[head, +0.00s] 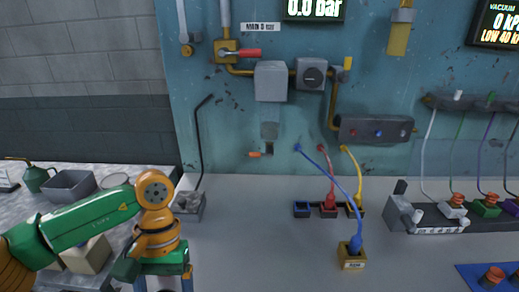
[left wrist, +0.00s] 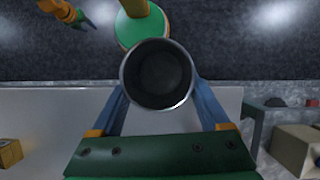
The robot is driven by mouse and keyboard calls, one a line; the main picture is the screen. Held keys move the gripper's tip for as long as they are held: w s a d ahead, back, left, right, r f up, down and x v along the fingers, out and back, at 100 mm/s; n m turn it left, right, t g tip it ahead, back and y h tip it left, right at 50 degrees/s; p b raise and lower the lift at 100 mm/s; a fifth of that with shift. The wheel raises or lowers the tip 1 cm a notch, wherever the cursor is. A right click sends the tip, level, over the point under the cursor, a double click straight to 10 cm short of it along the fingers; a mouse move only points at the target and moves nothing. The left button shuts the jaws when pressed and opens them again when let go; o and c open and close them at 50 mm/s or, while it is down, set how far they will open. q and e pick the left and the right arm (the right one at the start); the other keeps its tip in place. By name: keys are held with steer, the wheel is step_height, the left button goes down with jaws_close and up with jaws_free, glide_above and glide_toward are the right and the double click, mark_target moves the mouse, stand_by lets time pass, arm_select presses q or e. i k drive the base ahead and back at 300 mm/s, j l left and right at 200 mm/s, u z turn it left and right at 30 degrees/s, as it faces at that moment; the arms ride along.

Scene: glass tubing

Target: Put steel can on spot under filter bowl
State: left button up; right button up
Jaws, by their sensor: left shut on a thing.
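The steel can (left wrist: 158,102) shows in the left wrist view as a round metal rim around a dark, empty-looking inside. My left gripper (left wrist: 159,88) has its two blue fingers on either side of the can and is shut on it. In the head view my left gripper (head: 163,284) is at the bottom left, cut off by the frame edge, and the can is not visible there. The filter bowl appears to be the pale grey piece (head: 269,130) on the wall panel, above an orange-handled tap (head: 260,154). No marked spot is clear beneath it. My right gripper (left wrist: 78,18) is small at the top left of the wrist view.
The bench (head: 255,225) is clear below the bowl. A grey block with a bent black rod (head: 190,205) stands to its left. Sockets with coloured cables (head: 329,209) and a yellow plug block (head: 351,258) are to the right. A beige box (head: 87,255) is behind my left arm.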

mark_target(268, 195)
steer(key=k+j, duration=0.1)
steer(key=j, duration=0.2)
steer(key=k+j+z, duration=0.1)
steer(key=j, duration=0.2)
steer(key=j+z, duration=0.35)
steer(key=j, duration=2.4)
steer(key=i+j, duration=0.35)
steer(key=i+j+z, duration=0.05)
steer(key=j, duration=0.05)
